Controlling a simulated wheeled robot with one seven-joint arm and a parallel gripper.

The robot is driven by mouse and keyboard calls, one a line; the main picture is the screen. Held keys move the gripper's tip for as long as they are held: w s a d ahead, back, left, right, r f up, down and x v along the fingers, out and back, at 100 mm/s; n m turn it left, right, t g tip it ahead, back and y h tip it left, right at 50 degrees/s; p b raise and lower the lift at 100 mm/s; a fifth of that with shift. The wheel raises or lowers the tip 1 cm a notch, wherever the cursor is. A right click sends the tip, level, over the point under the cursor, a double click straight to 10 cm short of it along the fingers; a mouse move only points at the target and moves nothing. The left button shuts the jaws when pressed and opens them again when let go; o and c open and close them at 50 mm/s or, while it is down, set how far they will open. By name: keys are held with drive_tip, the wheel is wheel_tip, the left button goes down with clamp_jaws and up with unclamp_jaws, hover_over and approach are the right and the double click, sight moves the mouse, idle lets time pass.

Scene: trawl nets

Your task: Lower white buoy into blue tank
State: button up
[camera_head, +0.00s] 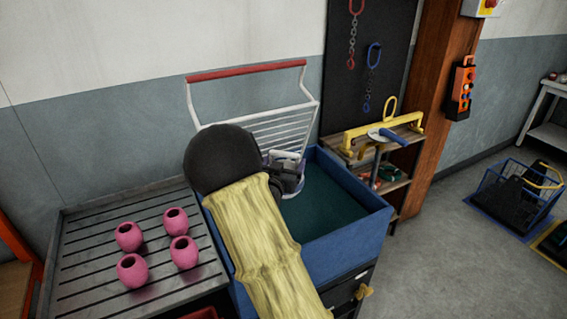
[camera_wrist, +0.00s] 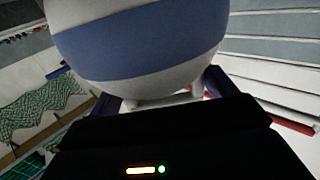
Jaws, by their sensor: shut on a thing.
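The white buoy with a blue band (camera_wrist: 140,45) fills the top of the wrist view. My gripper (camera_wrist: 163,92) is shut on its narrow white lower end, one dark finger on each side. In the head view my gripper (camera_head: 286,172) is over the left part of the blue tank (camera_head: 345,238), near its back left side. The tank is open-topped, with a dark green surface inside. My forearm in its yellow sleeve and the dark wrist part cover the tank's left side. The buoy is mostly hidden there, so its height above the surface cannot be told.
A white wire rack with a red bar (camera_head: 246,71) stands right behind my gripper. A slatted grey table (camera_head: 85,240) with several pink floats (camera_head: 184,252) is at left. A wooden shelf with a yellow beam (camera_head: 370,133) stands at the tank's back right. Floor at right holds a wire basket (camera_head: 515,195).

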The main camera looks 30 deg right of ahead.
wheel_tip(320, 180, down, 15)
drive_tip(key=b, duration=0.9)
drive_tip(key=shift+r+b, duration=0.2)
drive_tip(key=shift+b, duration=0.15)
drive_tip(key=o, duration=1.4)
drive_tip(key=shift+f, duration=0.1)
